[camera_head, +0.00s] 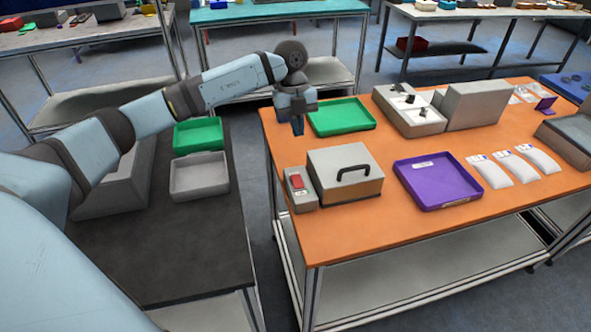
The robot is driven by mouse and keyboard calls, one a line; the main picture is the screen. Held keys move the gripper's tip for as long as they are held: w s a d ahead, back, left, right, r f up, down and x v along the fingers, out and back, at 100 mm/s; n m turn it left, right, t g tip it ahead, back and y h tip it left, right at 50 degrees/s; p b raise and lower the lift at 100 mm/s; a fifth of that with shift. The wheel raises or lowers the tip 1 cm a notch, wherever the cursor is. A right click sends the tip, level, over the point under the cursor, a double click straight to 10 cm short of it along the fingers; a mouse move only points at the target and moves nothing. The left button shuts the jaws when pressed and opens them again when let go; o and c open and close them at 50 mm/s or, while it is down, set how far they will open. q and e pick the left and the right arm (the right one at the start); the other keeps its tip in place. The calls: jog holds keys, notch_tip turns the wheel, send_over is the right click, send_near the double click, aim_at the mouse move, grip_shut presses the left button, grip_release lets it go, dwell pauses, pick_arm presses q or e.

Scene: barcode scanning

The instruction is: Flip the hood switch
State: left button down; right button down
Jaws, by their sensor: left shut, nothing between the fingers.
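The hood switch (297,182) is a red rocker on a small grey box (301,198) at the left edge of the orange table. My left gripper (298,131) is shut and empty. It points down above the table's left edge, behind the switch in the picture and apart from it. My right gripper is not in view.
The orange table (410,230) also holds a green tray (340,117), a purple tray (438,182), grey boxes (488,104) and several white packets (515,167). A dark table (200,235) at left carries green and grey trays. A floor gap separates the tables.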

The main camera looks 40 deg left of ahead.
aim_at(296, 179)
pick_arm(q)
jog(key=shift+w+a+r, duration=0.1)
jog(key=shift+a+r, duration=0.2)
jog(key=shift+a, duration=0.35)
jog(key=x, duration=0.4)
jog(key=p+x, duration=0.1)
jog(key=x, duration=0.3)
jog(key=a+p+x, duration=0.1)
jog(key=x, duration=0.3)
jog(key=shift+w+f, duration=0.2)
jog(key=shift+f, duration=0.35)
jog(key=shift+w+f, duration=0.1)
jog(key=shift+f, duration=0.4)
